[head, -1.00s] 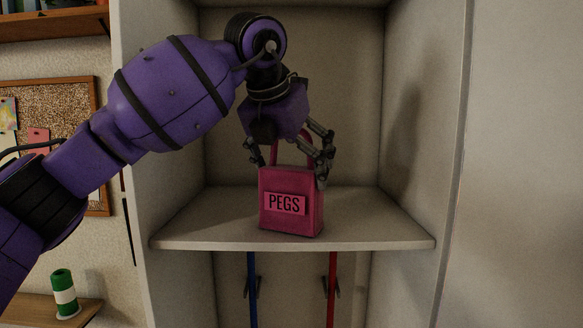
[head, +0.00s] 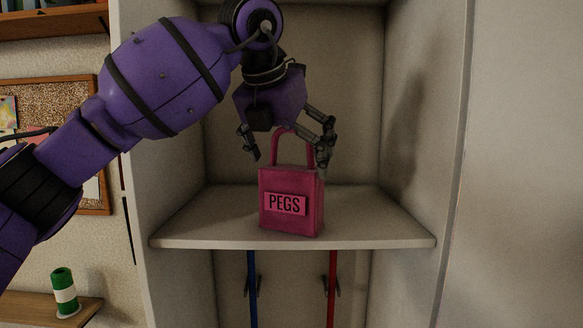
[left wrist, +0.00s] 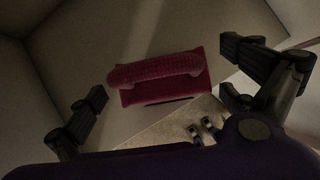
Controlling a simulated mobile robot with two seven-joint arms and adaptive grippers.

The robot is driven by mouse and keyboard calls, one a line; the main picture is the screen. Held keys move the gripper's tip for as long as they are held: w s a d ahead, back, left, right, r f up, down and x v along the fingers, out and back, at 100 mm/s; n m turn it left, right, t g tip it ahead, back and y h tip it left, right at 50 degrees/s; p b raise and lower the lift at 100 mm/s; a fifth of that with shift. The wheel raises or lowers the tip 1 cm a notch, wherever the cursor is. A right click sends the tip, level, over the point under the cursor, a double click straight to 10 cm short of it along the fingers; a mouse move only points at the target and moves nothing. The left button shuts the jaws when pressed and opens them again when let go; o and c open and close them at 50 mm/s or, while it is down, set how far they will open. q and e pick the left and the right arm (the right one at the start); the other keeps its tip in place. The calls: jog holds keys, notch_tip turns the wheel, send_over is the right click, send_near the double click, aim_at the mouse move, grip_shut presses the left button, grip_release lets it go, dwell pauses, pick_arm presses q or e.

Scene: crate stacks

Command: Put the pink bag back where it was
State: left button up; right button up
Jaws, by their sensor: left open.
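The pink bag (head: 291,218), labelled PEGS, stands upright on the shelf (head: 375,220) of the tall cabinet, near the shelf's front edge. Its handle loop (head: 291,138) points up. My left gripper (head: 287,158) is open above the bag, with its fingers spread on either side of the handle and nothing between them gripped. In the left wrist view the bag's handle (left wrist: 155,71) lies between the open fingers (left wrist: 165,101), apart from both. My right gripper is not in view.
The cabinet's side walls (head: 419,120) stand close on both sides of the shelf. Below the shelf are a blue pole (head: 252,290) and a red pole (head: 332,290). At the left are a corkboard and a green-and-white spool (head: 64,294) on a wooden shelf. The shelf is clear around the bag.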

pick_arm(q)
jog(key=v, duration=1)
jog(key=shift+f, duration=0.15)
